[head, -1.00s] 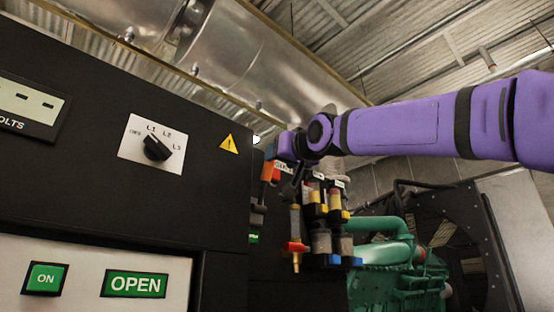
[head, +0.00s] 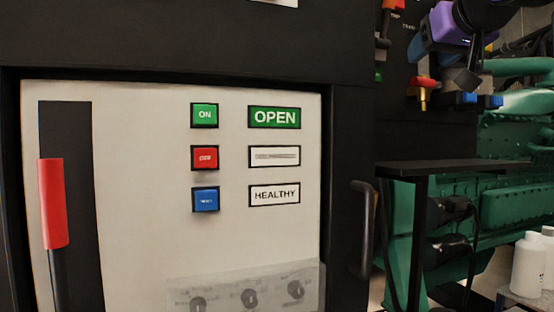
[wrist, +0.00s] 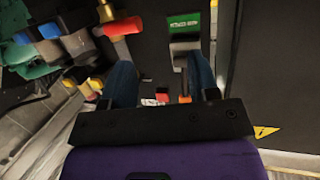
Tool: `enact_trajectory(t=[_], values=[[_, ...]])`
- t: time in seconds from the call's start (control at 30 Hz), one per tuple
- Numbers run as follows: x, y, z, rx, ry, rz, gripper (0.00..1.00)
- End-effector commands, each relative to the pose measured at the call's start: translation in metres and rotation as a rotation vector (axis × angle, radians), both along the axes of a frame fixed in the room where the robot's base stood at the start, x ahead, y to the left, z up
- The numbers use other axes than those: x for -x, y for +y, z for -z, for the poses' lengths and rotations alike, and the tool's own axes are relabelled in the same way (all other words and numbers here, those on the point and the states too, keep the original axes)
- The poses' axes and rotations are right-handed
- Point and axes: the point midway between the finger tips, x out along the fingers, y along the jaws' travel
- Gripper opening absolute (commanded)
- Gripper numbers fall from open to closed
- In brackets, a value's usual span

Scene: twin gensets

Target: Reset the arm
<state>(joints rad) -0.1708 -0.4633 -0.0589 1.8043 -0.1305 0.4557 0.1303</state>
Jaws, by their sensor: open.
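My gripper (wrist: 162,82) is open in the wrist view, its two blue fingers apart with a dark panel behind the gap. No object is clearly held between them. A grey lever under a green label (wrist: 184,32) is close to the right finger. A red-handled brass valve (wrist: 122,27) is beside the left finger. In the head view, part of my purple arm (head: 488,14) shows at the top right, in front of the dark panel and near the red-topped brass valve (head: 423,90). The fingertips are not clear there.
A white breaker panel (head: 140,200) has a red lever (head: 53,203), ON button (head: 204,115), red button (head: 205,157), blue button (head: 205,199), and OPEN (head: 274,117) and HEALTHY (head: 274,195) signs. A green engine (head: 515,150) and white bottles (head: 527,265) are right.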

Motion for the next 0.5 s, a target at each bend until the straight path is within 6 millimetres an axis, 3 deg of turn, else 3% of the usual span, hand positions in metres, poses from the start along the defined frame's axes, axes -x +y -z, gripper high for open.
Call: enact_trajectory(t=[0.03,0.2,0.4,0.5], values=[[0.011,-0.004,0.032,0.008,0.072,0.009,0.55],[0.053,-0.012,0.135,0.03,0.316,0.026,0.55],[0.114,-0.019,0.249,0.045,0.589,0.04,0.55],[0.145,-0.02,0.297,0.048,0.706,0.043,0.55]])
